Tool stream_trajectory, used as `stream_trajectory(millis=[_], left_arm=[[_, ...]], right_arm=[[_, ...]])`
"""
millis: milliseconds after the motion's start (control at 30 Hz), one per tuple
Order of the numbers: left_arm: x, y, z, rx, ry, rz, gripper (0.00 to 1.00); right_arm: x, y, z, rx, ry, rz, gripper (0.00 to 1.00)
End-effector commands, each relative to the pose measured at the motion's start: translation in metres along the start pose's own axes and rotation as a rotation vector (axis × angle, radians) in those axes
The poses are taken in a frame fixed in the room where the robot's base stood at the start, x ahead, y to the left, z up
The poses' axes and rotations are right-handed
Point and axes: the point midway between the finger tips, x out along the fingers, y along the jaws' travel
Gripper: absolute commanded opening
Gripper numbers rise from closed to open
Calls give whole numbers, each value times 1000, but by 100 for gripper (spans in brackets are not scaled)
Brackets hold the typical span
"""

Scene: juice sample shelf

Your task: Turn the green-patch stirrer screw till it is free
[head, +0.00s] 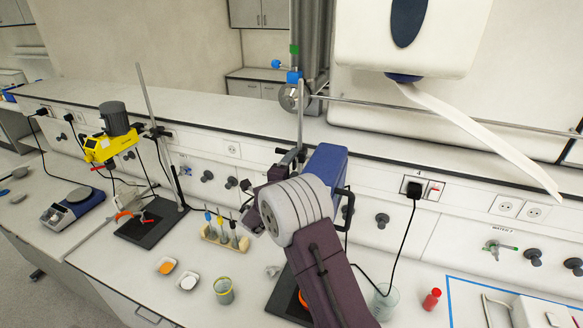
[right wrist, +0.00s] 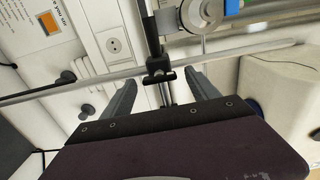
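A blue stirrer (head: 327,163) hangs on an upright rod stand (head: 300,115), partly hidden behind my right arm. A dark clamp with a screw (head: 291,157) joins it to the rod. In the right wrist view a black T-shaped screw handle (right wrist: 160,77) shows at the clamp on the rod. My right gripper (head: 268,182) is at the clamp; in the right wrist view its fingers (right wrist: 163,82) are open on either side of the handle, with gaps. I cannot make out a green patch on it. A second stirrer, yellow (head: 110,146), stands at the left. My left gripper is not in view.
A wooden rack of small bottles (head: 226,238), two small dishes (head: 187,281), and a glass jar (head: 223,291) stand left of my right arm. A beaker (head: 384,302) and red bottle (head: 432,299) stand right.

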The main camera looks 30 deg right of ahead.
Motion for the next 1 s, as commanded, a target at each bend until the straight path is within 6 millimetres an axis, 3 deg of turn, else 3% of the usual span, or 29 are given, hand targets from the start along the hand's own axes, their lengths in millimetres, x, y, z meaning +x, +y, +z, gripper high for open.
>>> stream_trajectory(millis=[200,400,600,1000], left_arm=[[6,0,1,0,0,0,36],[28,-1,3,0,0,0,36],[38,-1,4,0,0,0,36],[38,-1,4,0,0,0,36]], right_arm=[[-7,3,1,1,-3,2,69],[-50,6,1,1,-6,1,69],[-82,3,0,2,-2,2,69],[-88,1,-2,0,0,2,69]])
